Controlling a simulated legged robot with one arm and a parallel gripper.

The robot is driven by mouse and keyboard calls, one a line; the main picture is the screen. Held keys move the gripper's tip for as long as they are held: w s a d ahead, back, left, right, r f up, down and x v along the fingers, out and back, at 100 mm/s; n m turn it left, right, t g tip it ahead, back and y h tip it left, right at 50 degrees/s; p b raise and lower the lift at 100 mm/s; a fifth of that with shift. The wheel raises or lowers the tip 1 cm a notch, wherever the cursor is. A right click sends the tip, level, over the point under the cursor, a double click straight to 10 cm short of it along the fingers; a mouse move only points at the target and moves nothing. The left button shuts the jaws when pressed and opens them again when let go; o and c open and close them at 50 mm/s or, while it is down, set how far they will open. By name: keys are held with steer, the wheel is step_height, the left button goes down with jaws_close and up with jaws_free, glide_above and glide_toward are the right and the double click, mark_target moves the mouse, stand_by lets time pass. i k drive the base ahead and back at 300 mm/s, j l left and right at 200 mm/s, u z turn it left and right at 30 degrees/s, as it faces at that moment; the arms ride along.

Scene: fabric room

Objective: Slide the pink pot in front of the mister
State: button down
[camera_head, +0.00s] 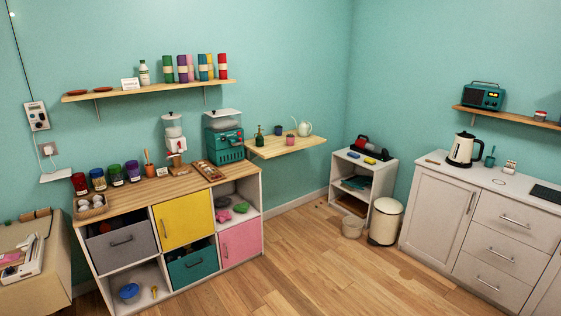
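The pink pot (290,141) stands on a small light wooden wall shelf (300,149), near its front edge. The mister (259,137), a dark green bottle with a spray top, stands on the same shelf at its left end, left of the pot and apart from it. A dark blue pot (278,130) stands behind, between the two. A pale watering can (304,128) stands to the right of the pink pot. My gripper is not in view.
A cube cabinet (135,208) with a wooden top, holding jars and a teal machine (224,145), stands left of the shelf. A white shelf unit (349,184) and a cream bin (385,222) stand to the right. The wooden floor (310,265) in front is clear.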

mark_target(290, 140)
steer(key=i, duration=2.2)
steer(key=i+z, duration=0.1)
steer(key=i, duration=0.4)
steer(key=i+j+z, duration=0.1)
steer(key=i, duration=0.4)
steer(key=i+j, duration=0.1)
steer(key=i, duration=0.4)
steer(key=i+j+z, duration=0.15)
steer(key=i, duration=0.35)
steer(key=i+z, duration=0.2)
steer(key=k, duration=0.1)
